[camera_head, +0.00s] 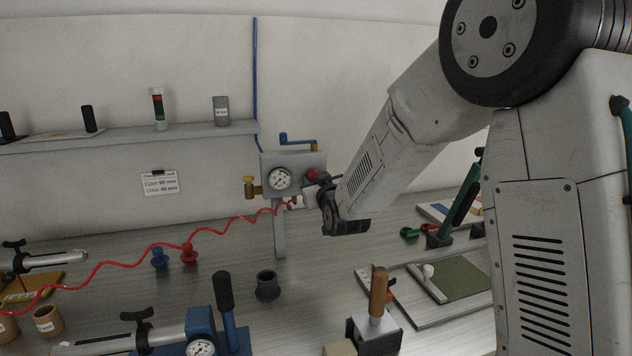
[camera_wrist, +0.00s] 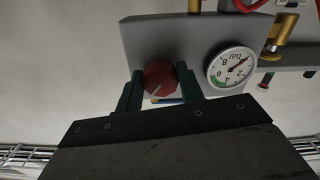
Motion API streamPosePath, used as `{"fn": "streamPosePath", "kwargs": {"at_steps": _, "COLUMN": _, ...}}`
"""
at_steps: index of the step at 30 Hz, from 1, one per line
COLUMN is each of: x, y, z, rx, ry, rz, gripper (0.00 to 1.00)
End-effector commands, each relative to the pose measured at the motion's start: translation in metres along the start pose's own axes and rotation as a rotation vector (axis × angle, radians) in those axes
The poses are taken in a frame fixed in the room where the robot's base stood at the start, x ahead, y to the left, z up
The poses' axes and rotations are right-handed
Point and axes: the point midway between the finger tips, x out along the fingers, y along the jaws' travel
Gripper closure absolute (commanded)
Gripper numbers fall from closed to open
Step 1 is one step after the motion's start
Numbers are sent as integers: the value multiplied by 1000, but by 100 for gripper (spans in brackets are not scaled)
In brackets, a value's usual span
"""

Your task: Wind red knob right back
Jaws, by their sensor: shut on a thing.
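The red knob (camera_wrist: 160,77) sits on the front of a grey box (camera_wrist: 140,40) beside a round white pressure gauge (camera_wrist: 231,67). A pale pointer line shows on the knob. My gripper (camera_wrist: 160,84) is shut on the knob, with one green finger on each side of it. In the head view the knob (camera_head: 312,175) shows at the right of the gauge (camera_head: 280,179) on the wall-side grey box (camera_head: 305,158), and my gripper (camera_head: 316,190) reaches it from the right. The gauge needle shows, but its exact reading is too small to tell.
A blue-handled lever (camera_head: 298,139) tops the box and a brass fitting (camera_head: 252,188) is at its left. A red coiled hose (camera_head: 130,262) runs from below the box to the left. A dark cup (camera_head: 267,286) and a wooden-handled tool (camera_head: 378,292) stand on the bench in front.

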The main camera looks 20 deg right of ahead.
Motion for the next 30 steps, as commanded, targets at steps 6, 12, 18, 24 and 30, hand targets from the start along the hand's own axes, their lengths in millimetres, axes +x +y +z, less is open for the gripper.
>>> {"fn": "streamPosePath", "kwargs": {"at_steps": 6, "x": 0, "y": 1, "z": 0, "rx": -177, "ry": -1, "rz": 1, "gripper": 85}}
{"fn": "streamPosePath", "kwargs": {"at_steps": 12, "x": 0, "y": 1, "z": 0, "rx": -329, "ry": -1, "rz": 1, "gripper": 85}}
{"fn": "streamPosePath", "kwargs": {"at_steps": 18, "x": 0, "y": 1, "z": 0, "rx": -445, "ry": -1, "rz": 0, "gripper": 85}}
{"fn": "streamPosePath", "kwargs": {"at_steps": 24, "x": 0, "y": 1, "z": 0, "rx": -514, "ry": -2, "rz": 0, "gripper": 85}}
{"fn": "streamPosePath", "kwargs": {"at_steps": 30, "x": 0, "y": 1, "z": 0, "rx": -539, "ry": -2, "rz": 0, "gripper": 85}}
